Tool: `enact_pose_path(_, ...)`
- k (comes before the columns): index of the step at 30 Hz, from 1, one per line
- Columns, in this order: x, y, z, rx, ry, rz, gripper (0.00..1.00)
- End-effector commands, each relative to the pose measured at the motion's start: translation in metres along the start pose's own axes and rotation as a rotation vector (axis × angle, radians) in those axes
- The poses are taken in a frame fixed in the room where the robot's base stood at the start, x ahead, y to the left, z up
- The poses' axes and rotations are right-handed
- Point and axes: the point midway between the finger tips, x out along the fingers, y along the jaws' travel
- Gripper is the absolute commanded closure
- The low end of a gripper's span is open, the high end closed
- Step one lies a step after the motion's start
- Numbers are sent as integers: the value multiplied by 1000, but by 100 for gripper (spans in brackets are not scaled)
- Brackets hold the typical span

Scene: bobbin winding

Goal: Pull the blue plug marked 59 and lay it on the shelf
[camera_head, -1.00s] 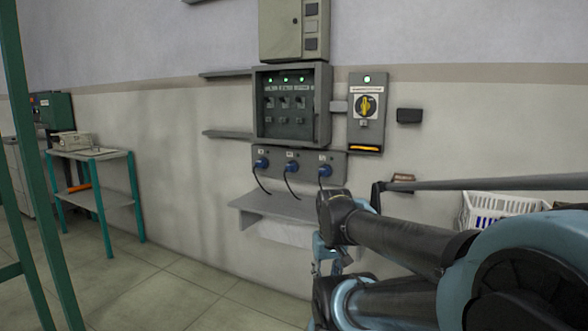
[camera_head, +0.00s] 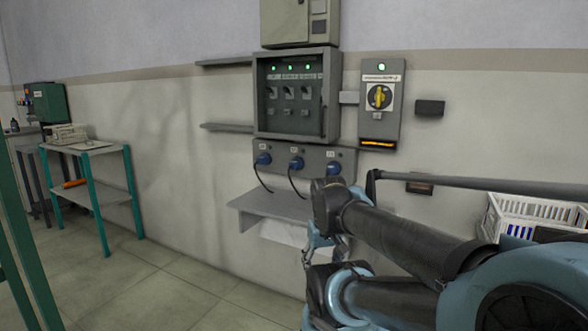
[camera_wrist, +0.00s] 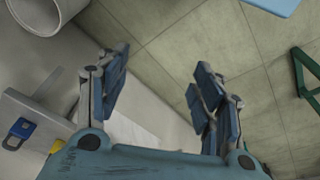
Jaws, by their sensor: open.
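Three blue plugs sit in a row in the grey socket strip (camera_head: 312,156) on the wall: a left plug (camera_head: 263,159), a middle plug (camera_head: 296,163) and a right plug (camera_head: 333,168). Their cables hang down, and the labels above them are too small to read. The grey shelf (camera_head: 250,203) juts out below the plugs, its right part hidden by my arm. My gripper shows partly in the head view, low in front of the shelf's right end. In the wrist view my gripper (camera_wrist: 160,78) is open, with nothing between its fingers and floor tiles beyond.
An open switch cabinet (camera_head: 262,125) and a box with a yellow rotary switch (camera_head: 379,97) are above the plugs. A white basket (camera_head: 530,215) is at right, and a teal-legged table (camera_head: 90,150) at left. A green post stands at the left edge. The floor before the wall is clear.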

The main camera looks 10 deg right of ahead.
Motion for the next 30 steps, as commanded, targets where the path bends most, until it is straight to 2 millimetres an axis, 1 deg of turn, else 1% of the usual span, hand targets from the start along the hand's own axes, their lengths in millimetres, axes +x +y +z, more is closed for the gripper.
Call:
enact_pose_path(5, -10, 17, -33, -40, 25, 92, 35)
enact_pose_path(8, -17, 33, -60, -77, 48, 171, 35)
enact_pose_path(12, -26, 52, -102, -134, 84, 282, 35)
enact_pose_path(17, -35, 68, -152, -201, 128, 406, 35)
enact_pose_path(18, -38, 71, -165, -219, 139, 437, 35)
enact_pose_path(20, -41, 75, -185, -246, 156, 483, 35)
enact_pose_path(24, -47, 81, -231, -310, 199, 590, 35)
enact_pose_path(26, -49, 82, -251, -338, 219, 635, 35)
enact_pose_path(30, -54, 81, -297, -404, 264, 738, 35)
